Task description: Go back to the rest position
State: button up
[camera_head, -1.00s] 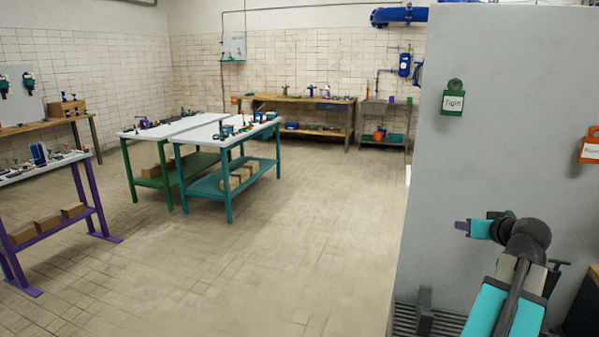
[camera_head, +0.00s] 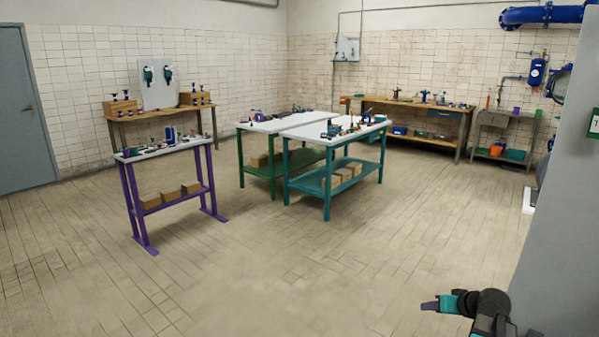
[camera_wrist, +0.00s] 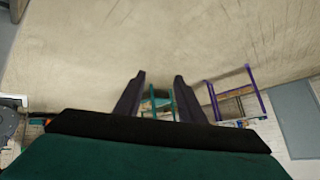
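My gripper (camera_head: 430,306) shows at the lower right of the head view, at the end of my folded arm, pointing left. In the wrist view the two dark fingers of my gripper (camera_wrist: 160,76) stand apart with nothing between them, so it is open and empty. The view between the fingers passes to a distant teal table, upside down in the picture. My gripper touches nothing that I can see.
A grey panel (camera_head: 557,230) stands close on the right, beside my arm. The purple-legged table (camera_head: 160,152), green table (camera_head: 262,127) and teal table (camera_head: 335,132) stand ahead. Wooden benches line the back walls. A grey door (camera_head: 22,120) is at left. The tiled floor (camera_head: 300,270) in front is clear.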

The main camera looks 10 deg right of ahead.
jog(key=w+a+f+n+g+y, duration=0.2)
jog(key=a+f+g, duration=0.1)
jog(key=a+f, duration=1.1)
jog(key=s+a+f+n+g+y, duration=0.15)
jog(key=s+a+f, duration=0.3)
jog(key=a, duration=0.45)
jog(key=s+a+f+n+g, duration=0.1)
jog(key=s+a+f+g, duration=0.15)
jog(key=a+f, duration=0.55)
jog(key=s+a+f+g+p, duration=0.1)
jog(key=s+a+f+g, duration=0.1)
jog(key=s+a+f, duration=0.35)
jog(key=s+a+f+g, duration=0.2)
jog(key=s+a, duration=0.4)
jog(key=s, duration=0.3)
jog(key=s+d+f+g+h, duration=0.1)
jog(key=s+h, duration=0.1)
jog(key=s, duration=0.4)
jog(key=s+d+f+m+g+h, duration=0.1)
jog(key=s+d+f+g+h, duration=0.1)
jog(key=s, duration=0.3)
jog(key=shift+s+f, duration=0.15)
jog(key=shift+s, duration=0.25)
jog(key=shift+c, duration=0.6)
